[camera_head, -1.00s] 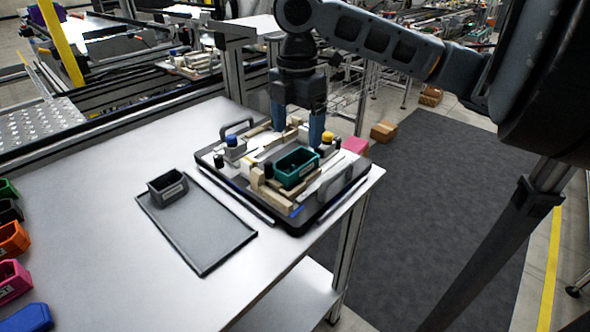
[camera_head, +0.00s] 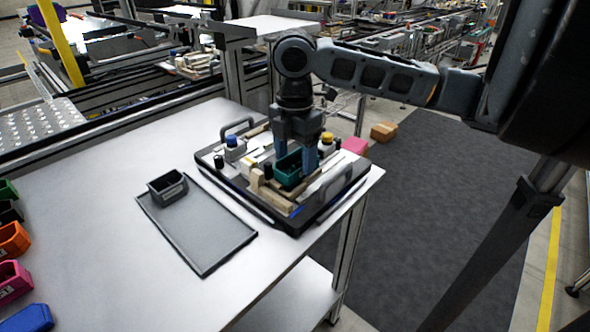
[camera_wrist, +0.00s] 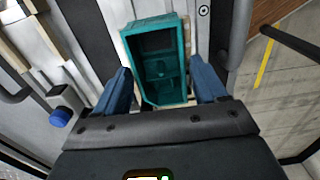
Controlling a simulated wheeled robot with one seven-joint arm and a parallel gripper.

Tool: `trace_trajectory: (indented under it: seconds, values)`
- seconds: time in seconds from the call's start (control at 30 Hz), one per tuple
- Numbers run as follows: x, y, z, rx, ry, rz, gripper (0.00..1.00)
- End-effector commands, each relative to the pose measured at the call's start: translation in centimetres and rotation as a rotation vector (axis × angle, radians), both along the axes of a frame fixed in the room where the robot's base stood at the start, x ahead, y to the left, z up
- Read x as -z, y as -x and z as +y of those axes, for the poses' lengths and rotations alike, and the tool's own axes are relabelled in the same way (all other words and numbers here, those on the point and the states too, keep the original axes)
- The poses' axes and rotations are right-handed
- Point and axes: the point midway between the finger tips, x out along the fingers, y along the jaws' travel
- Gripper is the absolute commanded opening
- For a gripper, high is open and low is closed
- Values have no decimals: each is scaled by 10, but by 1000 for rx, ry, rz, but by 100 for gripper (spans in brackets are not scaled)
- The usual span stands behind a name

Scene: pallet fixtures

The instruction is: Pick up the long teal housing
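The long teal housing (camera_head: 287,172) sits in the pallet fixture (camera_head: 333,203) on the table. In the wrist view the housing (camera_wrist: 158,60) is an open-topped teal box lying lengthwise between my fingers. My gripper (camera_head: 297,168) points down over the housing, with one blue finger on each side of it. In the wrist view my gripper (camera_wrist: 165,92) is open, and a gap shows between each finger and the housing walls. The fingertips are partly hidden by the housing in the head view.
A grey mat (camera_head: 205,235) with a dark grey housing (camera_head: 168,187) lies left of the fixture. Coloured housings line the table's left edge, including an orange one (camera_head: 13,240). Blue-capped (camera_head: 232,142) and yellow-capped (camera_head: 327,139) parts stand on the fixture near my gripper.

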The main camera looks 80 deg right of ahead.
Motion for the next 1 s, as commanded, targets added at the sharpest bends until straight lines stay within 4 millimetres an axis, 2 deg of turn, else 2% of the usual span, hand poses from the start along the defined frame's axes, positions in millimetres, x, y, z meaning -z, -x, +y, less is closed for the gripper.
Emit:
trace_trajectory:
  seconds: [0.07,0.5,0.83,1.0]
  values:
    - [0,0,0,0,0,0,63]
    - [0,0,0,0,0,0,23]
    - [-3,-2,0,0,0,0,23]
    - [-13,-12,0,-2,0,0,23]
